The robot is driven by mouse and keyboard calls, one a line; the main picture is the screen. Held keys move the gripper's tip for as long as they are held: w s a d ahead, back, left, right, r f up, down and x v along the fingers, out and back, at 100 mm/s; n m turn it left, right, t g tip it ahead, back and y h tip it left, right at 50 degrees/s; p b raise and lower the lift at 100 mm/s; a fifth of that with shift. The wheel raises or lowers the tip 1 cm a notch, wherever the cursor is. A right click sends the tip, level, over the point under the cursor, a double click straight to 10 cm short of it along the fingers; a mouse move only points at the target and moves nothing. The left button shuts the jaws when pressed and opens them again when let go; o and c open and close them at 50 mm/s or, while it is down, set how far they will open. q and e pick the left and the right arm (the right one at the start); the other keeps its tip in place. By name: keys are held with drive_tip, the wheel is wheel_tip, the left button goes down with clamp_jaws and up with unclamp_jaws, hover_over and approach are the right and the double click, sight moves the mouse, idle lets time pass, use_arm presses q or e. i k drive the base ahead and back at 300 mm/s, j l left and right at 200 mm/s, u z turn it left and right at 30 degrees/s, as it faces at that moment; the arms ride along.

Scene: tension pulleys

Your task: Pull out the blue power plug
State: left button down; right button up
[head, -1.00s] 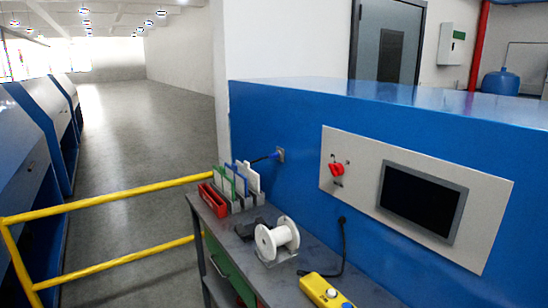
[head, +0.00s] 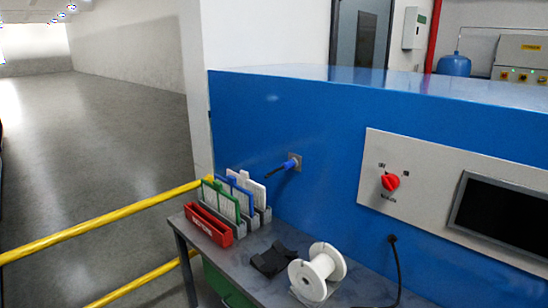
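The blue power plug (head: 289,164) sits in a small grey wall socket (head: 296,158) on the front face of the blue machine (head: 320,130). Its black cable runs left and down behind the upright boards on the bench. Neither of my grippers shows in the head view, and nothing is touching the plug.
A grey bench (head: 266,292) stands against the machine. It holds a red tray (head: 208,226), boards in a rack (head: 240,192), a black object (head: 271,259) and a white spool (head: 318,272). A yellow railing (head: 100,221) runs at left. A red knob (head: 390,182) is on the panel at right.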

sight(290, 163)
drive_tip(key=i+j+z, duration=0.1)
drive_tip(key=j, duration=0.3)
drive_tip(key=i+j, duration=0.25)
drive_tip(key=j, duration=0.15)
drive_tip(key=i+j+z, duration=0.15)
drive_tip(key=j, duration=0.25)
drive_tip(key=i+j+z, duration=0.1)
drive_tip(key=j, duration=0.35)
drive_tip(key=i+j, duration=0.2)
drive_tip(key=j, duration=0.25)
drive_tip(key=i+j+z, duration=0.15)
drive_tip(key=j, duration=0.25)
drive_tip(key=i+j, duration=0.1)
drive_tip(key=j, duration=0.35)
drive_tip(key=z, duration=0.05)
